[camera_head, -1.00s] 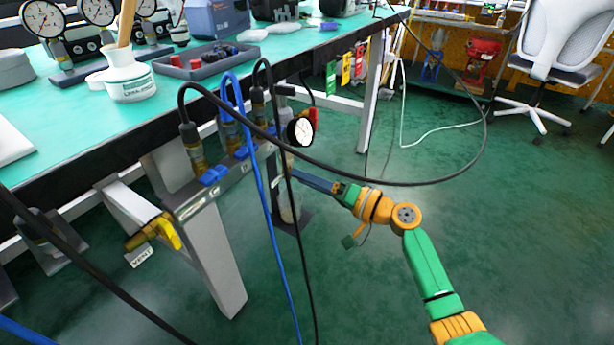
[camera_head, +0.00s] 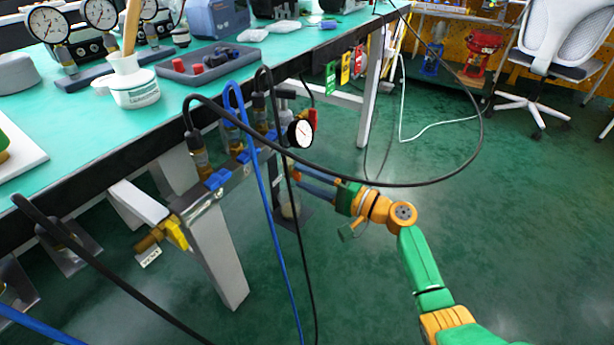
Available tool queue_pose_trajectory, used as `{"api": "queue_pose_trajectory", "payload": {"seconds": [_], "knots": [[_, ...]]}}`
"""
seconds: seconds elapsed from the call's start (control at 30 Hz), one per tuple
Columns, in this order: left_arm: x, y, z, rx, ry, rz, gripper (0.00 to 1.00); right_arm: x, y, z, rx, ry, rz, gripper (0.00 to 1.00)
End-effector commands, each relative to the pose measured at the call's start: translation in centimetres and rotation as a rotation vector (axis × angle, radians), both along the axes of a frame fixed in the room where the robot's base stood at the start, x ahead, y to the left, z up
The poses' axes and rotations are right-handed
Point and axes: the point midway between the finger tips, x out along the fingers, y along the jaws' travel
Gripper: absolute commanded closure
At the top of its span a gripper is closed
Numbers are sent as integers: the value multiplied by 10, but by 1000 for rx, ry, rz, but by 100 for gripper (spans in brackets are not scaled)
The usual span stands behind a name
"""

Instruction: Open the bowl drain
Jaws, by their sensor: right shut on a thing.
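The filter unit with a round white gauge (camera_head: 300,133) and a red part hangs under the bench edge. Its lower part, where the bowl and drain sit, is mostly hidden behind black and blue hoses and my fingers. My right gripper (camera_head: 306,181) reaches in from the right below the gauge. Its two fingers show one above the other, and it is shut on the drain area under the bowl. The fingertips and the drain itself are too small and covered to show clearly. My left gripper is not in view.
A black hose (camera_head: 400,184) loops across just above my right wrist. A blue hose (camera_head: 264,190) hangs in front. A yellow-handled valve (camera_head: 176,232) is at left.

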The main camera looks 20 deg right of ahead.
Motion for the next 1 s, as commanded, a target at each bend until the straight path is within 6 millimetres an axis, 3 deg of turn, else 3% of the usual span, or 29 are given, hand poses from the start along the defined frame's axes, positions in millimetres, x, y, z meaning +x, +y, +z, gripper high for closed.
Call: {"api": "queue_pose_trajectory", "payload": {"seconds": [0.47,0.5,0.6,0.87,1.0], "knots": [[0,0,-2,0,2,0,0,0,0,-1,8,10,2,100],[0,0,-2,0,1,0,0,0,0,-1,8,10,2,47],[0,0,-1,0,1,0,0,0,0,-1,9,10,1,25],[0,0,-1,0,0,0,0,-1,0,0,8,8,0,25],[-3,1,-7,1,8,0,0,-17,-14,0,6,11,-2,25]]}}
